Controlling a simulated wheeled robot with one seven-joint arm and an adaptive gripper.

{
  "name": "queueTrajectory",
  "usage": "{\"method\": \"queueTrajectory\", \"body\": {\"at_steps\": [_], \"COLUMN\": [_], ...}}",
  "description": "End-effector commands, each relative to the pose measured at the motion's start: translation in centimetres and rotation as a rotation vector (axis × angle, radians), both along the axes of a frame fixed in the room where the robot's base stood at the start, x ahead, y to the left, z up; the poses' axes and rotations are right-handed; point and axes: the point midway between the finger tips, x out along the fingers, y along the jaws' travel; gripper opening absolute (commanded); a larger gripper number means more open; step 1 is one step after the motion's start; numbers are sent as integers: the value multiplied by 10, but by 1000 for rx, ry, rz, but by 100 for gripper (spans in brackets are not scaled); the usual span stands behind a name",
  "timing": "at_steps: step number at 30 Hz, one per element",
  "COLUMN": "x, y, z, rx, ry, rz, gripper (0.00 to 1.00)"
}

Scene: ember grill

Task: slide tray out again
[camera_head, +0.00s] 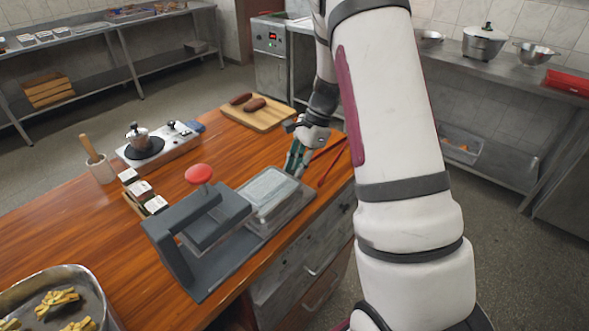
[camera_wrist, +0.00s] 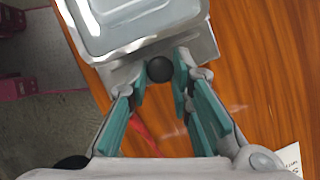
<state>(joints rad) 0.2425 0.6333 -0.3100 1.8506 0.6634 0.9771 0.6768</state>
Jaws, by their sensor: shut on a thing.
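A metal tray (camera_head: 288,212) sticks out from the right side of a dark grey press (camera_head: 186,259) with a red knob (camera_head: 199,174). A pale, clear-sided container (camera_head: 268,188) sits in the tray. In the wrist view the tray (camera_wrist: 203,42) and the container (camera_wrist: 130,32) fill the top. My gripper (camera_head: 294,170) is at the tray's far right end. In the wrist view its teal fingers (camera_wrist: 160,74) are closed on a round black knob (camera_wrist: 160,69) on the tray's near edge. The part of the tray nearest the press is partly hidden by the press.
A cutting board (camera_head: 257,119) with brown sausages lies behind my gripper. Red tongs (camera_head: 333,160) lie to its right. A burner with a moka pot (camera_head: 144,138), small boxes (camera_head: 140,188) and a large pan (camera_head: 52,279) stand further left. The table's front edge runs close beside the tray.

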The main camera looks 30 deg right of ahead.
Motion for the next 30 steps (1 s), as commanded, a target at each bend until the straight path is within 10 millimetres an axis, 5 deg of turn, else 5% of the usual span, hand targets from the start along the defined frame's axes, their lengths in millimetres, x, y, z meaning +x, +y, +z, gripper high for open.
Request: {"method": "queueTrajectory", "body": {"at_steps": [2, 3, 5, 17, 30], "x": [1, 1, 1, 0, -1], "y": [0, 0, 0, -2, -32], "z": [1, 1, 0, 5, 79], "rx": [0, 0, 0, 0, -1], "ry": [-4, -4, -3, -2, -5], "rz": [1, 1, 1, 0, 0], "gripper": [0, 27, 41, 41, 41]}}
